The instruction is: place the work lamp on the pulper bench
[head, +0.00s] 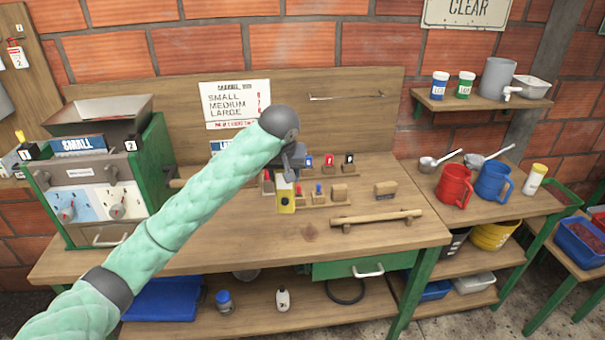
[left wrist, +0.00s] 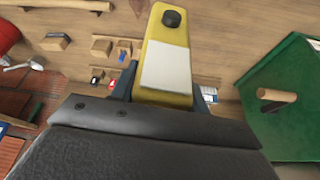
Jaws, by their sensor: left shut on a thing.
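The work lamp is a small yellow body with a white panel and a dark knob, seen in the head view (head: 286,204) and the left wrist view (left wrist: 167,60). My left gripper (head: 288,174) is shut on it, its dark fingers on both sides of the lamp in the left wrist view (left wrist: 162,90). The lamp hangs upright over the middle of the wooden pulper bench (head: 250,235), in front of the small blocks. I cannot tell whether its lower end touches the top. My right gripper is in neither view.
The green pulper (head: 155,165) stands at the bench's left. Small wooden blocks (head: 339,192) with coloured tags stand behind and right of the lamp. A wooden bar (head: 376,220) lies front right. Bare top lies left of and in front of the lamp.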

